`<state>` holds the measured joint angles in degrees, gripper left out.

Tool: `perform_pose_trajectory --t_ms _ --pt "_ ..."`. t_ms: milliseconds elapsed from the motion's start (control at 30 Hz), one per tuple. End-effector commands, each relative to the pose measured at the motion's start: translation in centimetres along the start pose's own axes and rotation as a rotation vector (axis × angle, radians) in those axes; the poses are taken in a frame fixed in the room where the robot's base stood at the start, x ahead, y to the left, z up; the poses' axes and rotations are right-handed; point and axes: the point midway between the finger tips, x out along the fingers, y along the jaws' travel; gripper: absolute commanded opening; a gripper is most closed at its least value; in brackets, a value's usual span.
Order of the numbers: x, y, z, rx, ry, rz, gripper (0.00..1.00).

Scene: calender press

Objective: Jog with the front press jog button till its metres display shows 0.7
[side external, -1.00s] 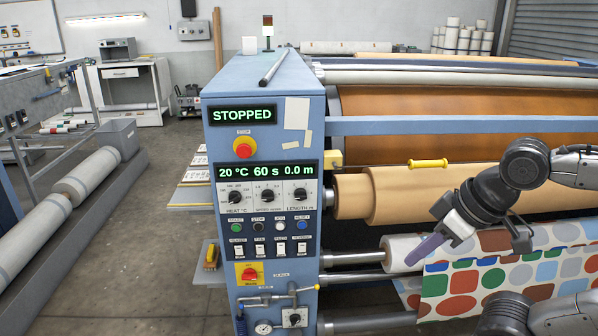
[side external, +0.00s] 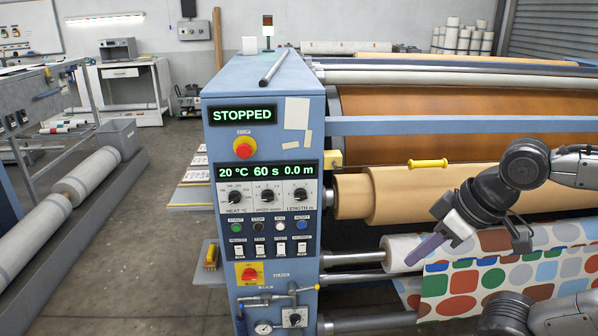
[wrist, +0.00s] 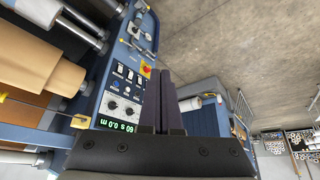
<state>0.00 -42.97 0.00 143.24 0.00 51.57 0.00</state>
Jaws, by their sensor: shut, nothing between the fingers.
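The press control panel (side external: 263,205) faces the side camera. Its metres display (side external: 299,171) reads 0.0 m, beside 20 °C and 60 s. The status display (side external: 241,115) reads STOPPED. Below the dials is a row of round buttons: green, black, a white one (side external: 280,226) whose small label seems to read JOG, and blue. My gripper (side external: 410,260) is shut and empty, right of the panel and lower than the buttons, in front of the patterned fabric. In the wrist view its dark fingers (wrist: 161,74) lie together, with the panel (wrist: 118,95) to their left.
White rocker switches (side external: 280,249) lie just under the button row. Rollers (side external: 400,253) and patterned fabric (side external: 500,275) lie right of the panel. Floor left of the press is open.

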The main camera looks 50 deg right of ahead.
Motion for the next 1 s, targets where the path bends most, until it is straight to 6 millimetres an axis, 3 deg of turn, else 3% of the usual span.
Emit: perform_pose_trajectory --t_ms 733,867,1000 --pt "0.0 0.0 -0.3 0.007 0.013 0.0 0.0" --pt "-0.2 0.0 -2.3 0.022 0.103 -0.002 0.0" --pt "-1.3 -0.1 -7.2 0.053 0.295 -0.012 0.0"
